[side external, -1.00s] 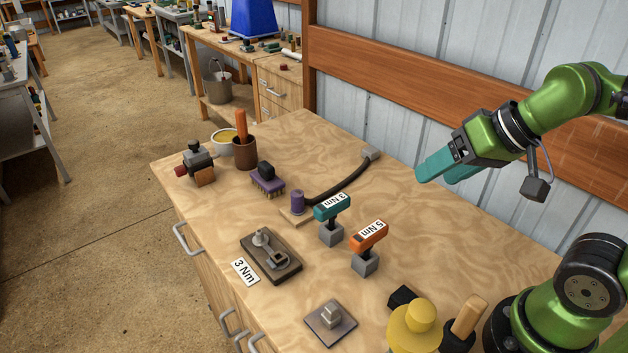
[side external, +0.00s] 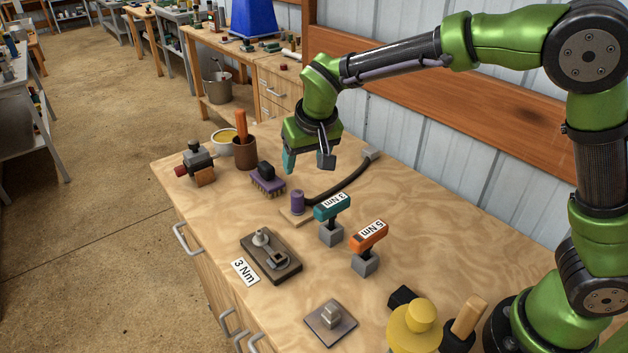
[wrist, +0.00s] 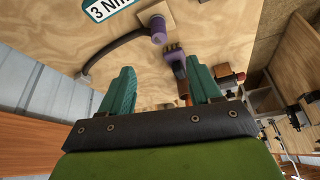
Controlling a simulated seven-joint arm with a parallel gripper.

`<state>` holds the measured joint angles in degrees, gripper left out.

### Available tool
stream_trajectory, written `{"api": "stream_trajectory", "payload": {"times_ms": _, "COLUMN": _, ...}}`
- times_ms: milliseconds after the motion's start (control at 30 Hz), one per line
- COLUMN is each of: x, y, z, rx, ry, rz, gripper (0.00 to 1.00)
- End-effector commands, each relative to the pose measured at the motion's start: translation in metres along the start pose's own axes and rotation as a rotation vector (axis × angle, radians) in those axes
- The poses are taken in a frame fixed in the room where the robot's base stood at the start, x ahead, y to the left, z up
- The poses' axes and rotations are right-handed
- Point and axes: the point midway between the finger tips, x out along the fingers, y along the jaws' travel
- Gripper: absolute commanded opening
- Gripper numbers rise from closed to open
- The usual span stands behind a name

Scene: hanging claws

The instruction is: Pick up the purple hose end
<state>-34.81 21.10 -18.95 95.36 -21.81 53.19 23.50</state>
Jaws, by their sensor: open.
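The purple hose end (side external: 297,201) stands upright on a small wooden block (side external: 294,216) near the middle of the bench. A dark hose (side external: 343,188) runs from it to a grey fitting (side external: 371,154) at the back. My gripper (side external: 303,162) points down above the bench, behind the purple end and apart from it. In the wrist view the purple hose end (wrist: 158,28) shows at the top, beyond the two teal fingers (wrist: 162,90). The fingers are spread apart, with nothing held between them.
A purple brush (side external: 267,181) lies just left of the hose end. A teal 3 Nm tool (side external: 332,207) and an orange 5 Nm tool (side external: 369,236) stand to its right. A brown cup (side external: 244,153) with an orange handle stands at the back left.

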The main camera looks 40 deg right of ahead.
Motion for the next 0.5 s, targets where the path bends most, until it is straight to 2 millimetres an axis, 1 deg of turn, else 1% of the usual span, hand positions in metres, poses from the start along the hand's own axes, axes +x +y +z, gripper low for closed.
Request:
{"api": "stream_trajectory", "payload": {"times_ms": 300, "x": 0.068, "y": 0.002, "z": 0.002, "rx": 0.002, "ry": -0.008, "rz": 0.004, "gripper": 0.63}}
{"api": "stream_trajectory", "payload": {"times_ms": 400, "x": 0.087, "y": 0.002, "z": 0.003, "rx": 0.003, "ry": -0.007, "rz": 0.003, "gripper": 0.63}}
{"api": "stream_trajectory", "payload": {"times_ms": 500, "x": 0.101, "y": 0.001, "z": 0.002, "rx": 0.002, "ry": -0.006, "rz": 0.002, "gripper": 0.63}}
